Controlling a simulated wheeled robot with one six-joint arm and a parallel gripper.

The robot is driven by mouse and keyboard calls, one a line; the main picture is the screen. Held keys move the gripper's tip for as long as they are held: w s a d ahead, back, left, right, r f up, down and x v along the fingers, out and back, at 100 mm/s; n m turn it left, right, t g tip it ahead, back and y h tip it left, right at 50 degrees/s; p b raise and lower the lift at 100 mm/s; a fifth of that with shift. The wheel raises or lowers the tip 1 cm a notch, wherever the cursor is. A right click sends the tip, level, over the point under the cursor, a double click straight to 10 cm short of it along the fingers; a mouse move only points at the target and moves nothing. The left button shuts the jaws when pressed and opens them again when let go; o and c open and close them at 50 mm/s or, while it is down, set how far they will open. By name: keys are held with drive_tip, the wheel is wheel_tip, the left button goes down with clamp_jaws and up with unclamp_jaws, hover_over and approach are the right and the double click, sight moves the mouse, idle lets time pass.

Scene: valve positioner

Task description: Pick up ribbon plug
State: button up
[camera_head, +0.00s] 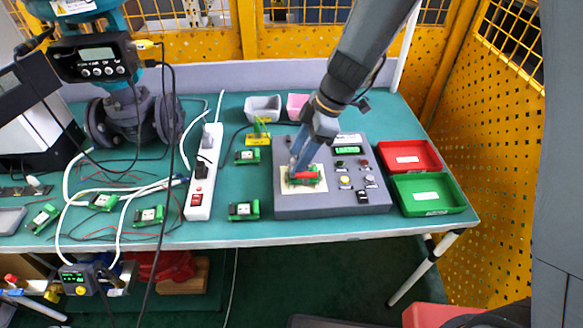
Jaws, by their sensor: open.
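My gripper (298,164) points down over the grey test box (335,203). It is open, with its fingertips at or just above a cream pad (289,187) on the box's left part. On the pad lies a small green board (319,184) with a red piece (305,175) on it, partly hidden by the gripper. I cannot tell whether the fingers touch it. No part is clearly recognisable as the ribbon plug at this size; it may be at or behind the fingertips.
A red tray (408,158) and a green tray (428,194) stand at the right. Grey (263,108) and pink (297,106) bins stand behind the box. A white power strip (203,180), several green modules and loose cables lie left. A valve (140,115) stands back left.

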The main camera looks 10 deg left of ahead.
drive_tip(key=shift+p+x, duration=0.4)
drive_tip(key=shift+x, duration=1.15)
drive_tip(key=shift+d, duration=0.1)
clamp_jaws()
drive_tip(key=shift+r, duration=0.1)
